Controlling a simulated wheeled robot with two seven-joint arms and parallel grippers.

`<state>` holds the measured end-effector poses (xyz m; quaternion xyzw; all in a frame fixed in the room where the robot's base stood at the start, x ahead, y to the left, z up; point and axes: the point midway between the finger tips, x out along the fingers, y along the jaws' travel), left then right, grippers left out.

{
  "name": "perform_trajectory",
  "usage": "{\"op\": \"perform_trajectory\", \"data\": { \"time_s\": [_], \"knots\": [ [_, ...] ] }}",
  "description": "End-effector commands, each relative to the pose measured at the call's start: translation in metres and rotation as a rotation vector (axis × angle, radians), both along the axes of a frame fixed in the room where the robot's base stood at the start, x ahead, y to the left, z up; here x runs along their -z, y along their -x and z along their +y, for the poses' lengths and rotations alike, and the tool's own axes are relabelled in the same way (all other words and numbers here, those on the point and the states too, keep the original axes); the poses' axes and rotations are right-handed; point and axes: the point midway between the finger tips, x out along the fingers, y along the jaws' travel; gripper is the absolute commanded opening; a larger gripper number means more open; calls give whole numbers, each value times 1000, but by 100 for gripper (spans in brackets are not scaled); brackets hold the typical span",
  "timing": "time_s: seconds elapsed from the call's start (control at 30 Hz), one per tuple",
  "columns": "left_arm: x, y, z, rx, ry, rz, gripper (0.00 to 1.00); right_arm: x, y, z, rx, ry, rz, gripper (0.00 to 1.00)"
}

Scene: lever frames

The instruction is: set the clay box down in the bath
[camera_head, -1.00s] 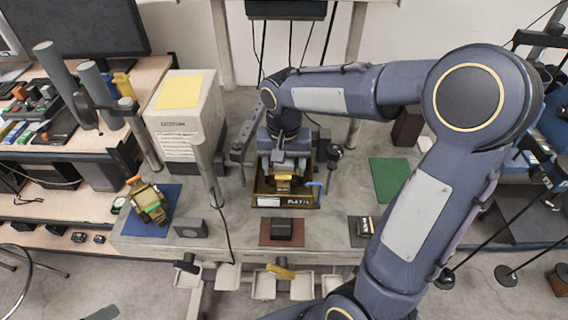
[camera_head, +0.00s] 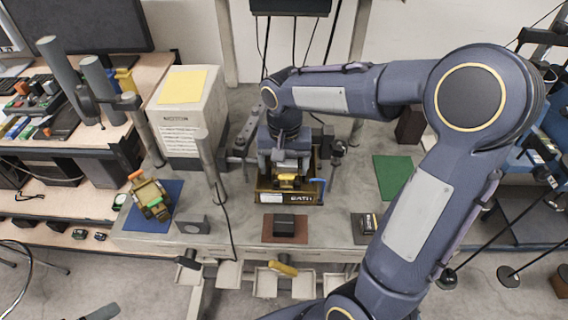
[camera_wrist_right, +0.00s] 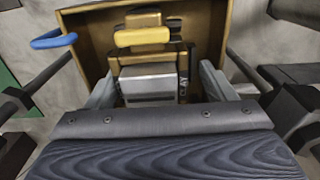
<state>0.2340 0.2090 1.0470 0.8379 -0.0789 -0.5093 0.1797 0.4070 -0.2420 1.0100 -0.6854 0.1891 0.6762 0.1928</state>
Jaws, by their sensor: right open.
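The bath is a brown open tray with a lettered front (camera_head: 300,198) and a blue handle on its right. In the right wrist view its brown wall (camera_wrist_right: 90,35) and blue handle (camera_wrist_right: 53,40) show. The clay box appears to be the brass-coloured box with a yellow handle (camera_wrist_right: 142,36) and a grey lettered face (camera_wrist_right: 148,82). It sits inside the bath; its underside is hidden. My right gripper (camera_wrist_right: 160,88) is open, with one finger on each side of the grey part. Finger contact cannot be told. My left gripper is not in view.
A tall pale case (camera_head: 187,110) stands left of the bath. Dark posts flank the bath. A brass device (camera_head: 150,200) lies on a blue mat. A dark block (camera_head: 284,224) is on a brown mat in front. A green mat (camera_head: 393,178) at the right is bare.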

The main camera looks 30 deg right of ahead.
Motion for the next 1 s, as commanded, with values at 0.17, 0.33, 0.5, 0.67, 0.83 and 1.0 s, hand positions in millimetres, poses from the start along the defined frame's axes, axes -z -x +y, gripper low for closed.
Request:
{"op": "perform_trajectory", "data": {
  "time_s": [0.17,0.33,0.5,0.67,0.83,1.0],
  "knots": [
    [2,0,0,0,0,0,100,8,6,-5,9,8,27,87],
    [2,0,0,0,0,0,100,8,7,-6,9,10,31,87],
    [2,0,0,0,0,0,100,-14,5,-4,8,9,21,87],
    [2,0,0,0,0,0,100,-46,2,0,3,7,9,87],
    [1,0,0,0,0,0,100,-70,1,3,1,6,4,87],
    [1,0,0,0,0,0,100,-78,1,3,1,5,3,87]
  ]
}}
